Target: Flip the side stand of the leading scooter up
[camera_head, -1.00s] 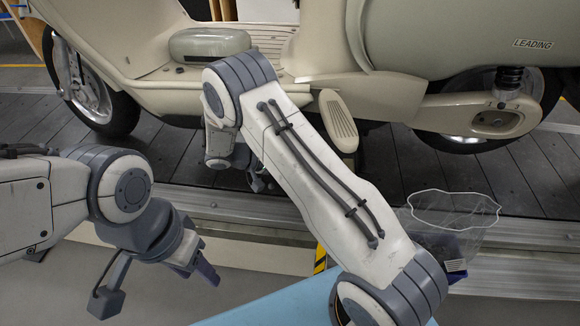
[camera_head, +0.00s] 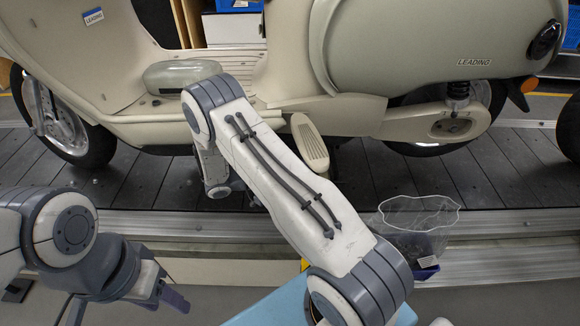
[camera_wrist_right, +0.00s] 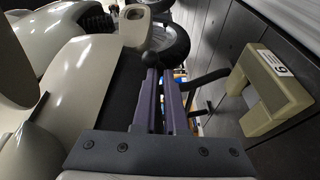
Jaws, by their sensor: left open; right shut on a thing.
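The leading scooter (camera_head: 400,45) is cream, with LEADING labels, and stands upright on the slat conveyor. My right arm reaches under its floorboard in the head view, where its gripper is hidden. In the right wrist view, my right gripper's purple fingers (camera_wrist_right: 160,102) are close together, shut on a dark part that looks like the side stand (camera_wrist_right: 207,79). Its full shape and angle are hard to tell. A black round end (camera_wrist_right: 150,57) shows beyond the fingertips. My left gripper (camera_head: 125,304) is open and empty at the lower left, apart from the scooter.
A mesh bin (camera_head: 420,225) stands by the conveyor's metal edge (camera_head: 480,222). A beige block labelled 9 (camera_wrist_right: 272,88) is beside the right gripper. Another wheel (camera_head: 570,128) shows at the far right. Bare conveyor slats (camera_head: 500,180) lie before the scooter.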

